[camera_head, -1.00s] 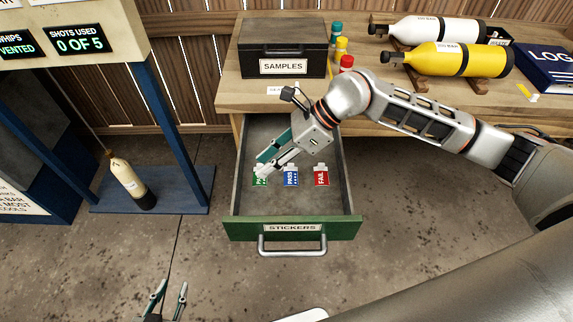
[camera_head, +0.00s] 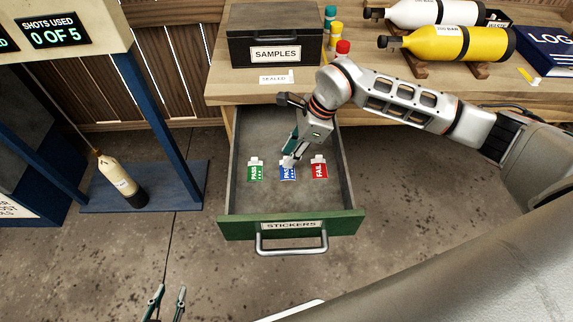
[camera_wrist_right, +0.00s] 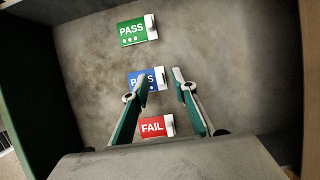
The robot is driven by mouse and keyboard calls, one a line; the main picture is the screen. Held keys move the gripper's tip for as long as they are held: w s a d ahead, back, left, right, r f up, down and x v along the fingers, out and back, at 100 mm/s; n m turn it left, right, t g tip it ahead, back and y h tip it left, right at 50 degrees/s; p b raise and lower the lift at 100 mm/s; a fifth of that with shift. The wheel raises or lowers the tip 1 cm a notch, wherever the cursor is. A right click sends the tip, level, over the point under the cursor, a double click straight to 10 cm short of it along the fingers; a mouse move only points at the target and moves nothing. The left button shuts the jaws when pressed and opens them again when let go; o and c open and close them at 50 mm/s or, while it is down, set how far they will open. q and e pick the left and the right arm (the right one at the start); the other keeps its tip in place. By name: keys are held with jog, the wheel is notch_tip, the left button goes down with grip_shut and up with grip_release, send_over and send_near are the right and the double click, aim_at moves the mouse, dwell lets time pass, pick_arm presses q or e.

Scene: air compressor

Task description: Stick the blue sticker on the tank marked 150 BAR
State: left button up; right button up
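My left gripper (camera_head: 168,294) is at the bottom edge, fingers apart and empty.
The green PASS sticker (camera_head: 255,174) and red FAIL sticker (camera_head: 319,171) flank the blue one. The drawer walls (camera_head: 347,180) surround my right gripper. A samples box (camera_head: 275,52), small bottles and a log book (camera_head: 550,50) stand on the bench. A cream bottle (camera_head: 122,182) stands at left.

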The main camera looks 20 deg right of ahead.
jog(key=shift+a+f, duration=0.15)
jog(key=shift+f, duration=0.25)
jog(key=shift+r, duration=0.1)
grip_shut()
jog(key=shift+r, duration=0.1)
jog(key=shift+r, duration=0.3)
notch_tip(320, 180, up, 19)
jog(key=p, duration=0.3)
